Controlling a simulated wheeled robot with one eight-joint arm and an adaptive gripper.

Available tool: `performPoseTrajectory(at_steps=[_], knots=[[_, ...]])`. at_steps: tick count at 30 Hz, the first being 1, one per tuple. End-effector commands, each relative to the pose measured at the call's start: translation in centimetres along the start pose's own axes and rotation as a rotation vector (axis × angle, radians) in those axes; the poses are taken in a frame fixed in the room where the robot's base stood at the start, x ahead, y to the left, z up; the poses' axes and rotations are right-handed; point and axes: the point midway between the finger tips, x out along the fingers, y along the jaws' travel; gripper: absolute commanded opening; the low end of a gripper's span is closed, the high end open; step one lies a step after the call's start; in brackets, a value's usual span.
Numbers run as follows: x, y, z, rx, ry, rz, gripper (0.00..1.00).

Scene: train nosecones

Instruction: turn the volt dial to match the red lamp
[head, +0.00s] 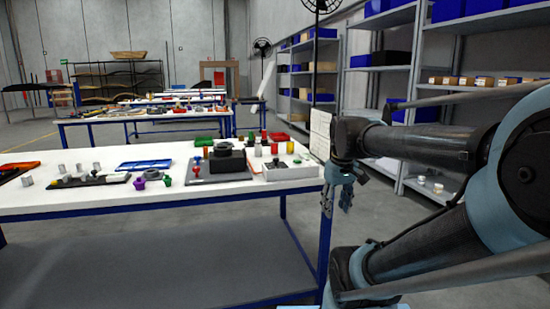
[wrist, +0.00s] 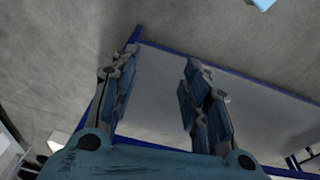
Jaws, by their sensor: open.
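In the head view my gripper (head: 337,203) hangs open and empty, pointing down, just off the right end of the white-topped table (head: 120,205). In the wrist view its two fingers (wrist: 160,75) are apart with nothing between them. I cannot make out which item is the volt dial or which is the red lamp; the parts on the table are too small. A dark plate with a black block (head: 225,163) stands near the right end. Beside it a white box (head: 290,173) stands at the table's right edge. Small red pieces show around them.
A blue tray (head: 145,164), purple pieces (head: 139,183) and grey cylinders (head: 97,167) lie further left. More tables (head: 150,115) stand behind. Shelves (head: 380,100) line the right wall. The table's front strip is clear. In the wrist view the blue table frame (wrist: 270,83) runs below the fingers.

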Motion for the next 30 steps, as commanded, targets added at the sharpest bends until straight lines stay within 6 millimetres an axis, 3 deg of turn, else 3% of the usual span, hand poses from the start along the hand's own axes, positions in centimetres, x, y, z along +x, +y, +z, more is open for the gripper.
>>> performPoseTrajectory(at_steps=[1, 6, 15, 24, 30], knots=[[-1.8, 0.0, -2.0, -0.061, -0.006, -0.005, 0.43], [-6.8, -0.2, -7.8, -0.273, -0.028, -0.022, 0.43], [-14.0, -2.1, -18.4, -0.646, -0.061, -0.058, 0.43], [-19.2, -5.5, -28.3, -1.006, -0.088, -0.099, 0.43], [-20.9, -7.5, -32.3, -1.168, -0.099, -0.12, 0.43]])
